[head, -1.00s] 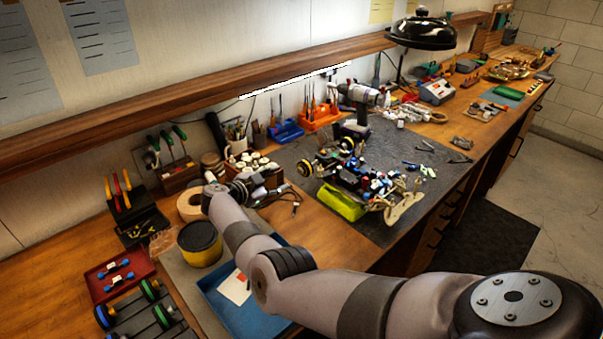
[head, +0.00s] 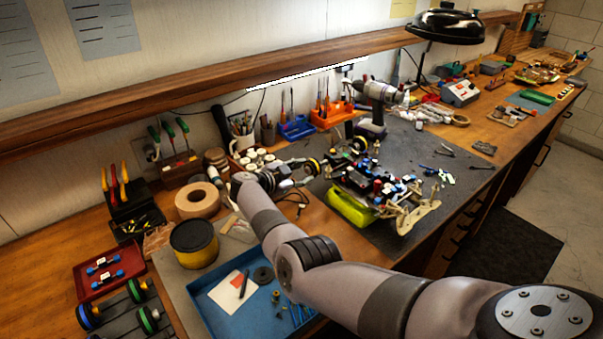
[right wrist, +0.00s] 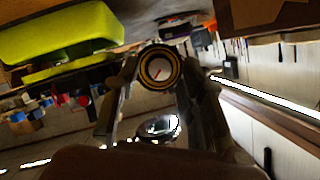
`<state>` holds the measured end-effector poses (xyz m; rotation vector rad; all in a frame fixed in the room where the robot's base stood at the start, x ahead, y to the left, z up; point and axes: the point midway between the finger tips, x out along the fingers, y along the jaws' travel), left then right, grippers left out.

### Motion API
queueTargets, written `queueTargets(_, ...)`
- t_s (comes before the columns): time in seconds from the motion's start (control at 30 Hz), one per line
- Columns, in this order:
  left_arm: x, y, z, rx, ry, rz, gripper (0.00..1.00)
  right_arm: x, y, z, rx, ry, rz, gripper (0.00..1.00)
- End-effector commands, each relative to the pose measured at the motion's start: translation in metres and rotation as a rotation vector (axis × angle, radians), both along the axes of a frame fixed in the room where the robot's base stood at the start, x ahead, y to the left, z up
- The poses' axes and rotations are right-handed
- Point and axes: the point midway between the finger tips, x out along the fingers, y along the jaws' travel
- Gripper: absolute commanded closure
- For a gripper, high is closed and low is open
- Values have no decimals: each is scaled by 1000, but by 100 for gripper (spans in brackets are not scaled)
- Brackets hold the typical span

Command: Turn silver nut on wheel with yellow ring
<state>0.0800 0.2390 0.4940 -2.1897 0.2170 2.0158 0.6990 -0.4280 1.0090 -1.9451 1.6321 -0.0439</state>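The RC car (head: 365,185) stands on a lime-green stand (head: 350,208) on the dark mat. A black wheel with a yellow ring (head: 311,167) is at its left end; another such wheel (head: 359,144) is behind. My right gripper (head: 294,176) is left of the nearer wheel, pointing at it. In the right wrist view, my right gripper (right wrist: 157,82) has its fingers apart, with a yellow-ringed wheel (right wrist: 158,71) showing between their tips. A small red mark shows at the wheel's centre; the silver nut is too small to make out. I cannot tell whether the fingers touch anything. My left gripper is out of view.
A box of white-topped jars (head: 262,160) is close behind the right gripper. A drill (head: 378,105) stands behind the car. A tape roll (head: 198,200), a yellow tin (head: 194,243) and a blue tray (head: 215,314) lie left of my forearm. The mat right of the car has free room.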

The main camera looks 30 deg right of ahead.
Motion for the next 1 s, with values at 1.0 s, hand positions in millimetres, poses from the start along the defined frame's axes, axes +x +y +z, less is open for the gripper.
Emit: queueTargets(1.0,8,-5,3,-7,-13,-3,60,-1,1,-1,6,-63,0,100)
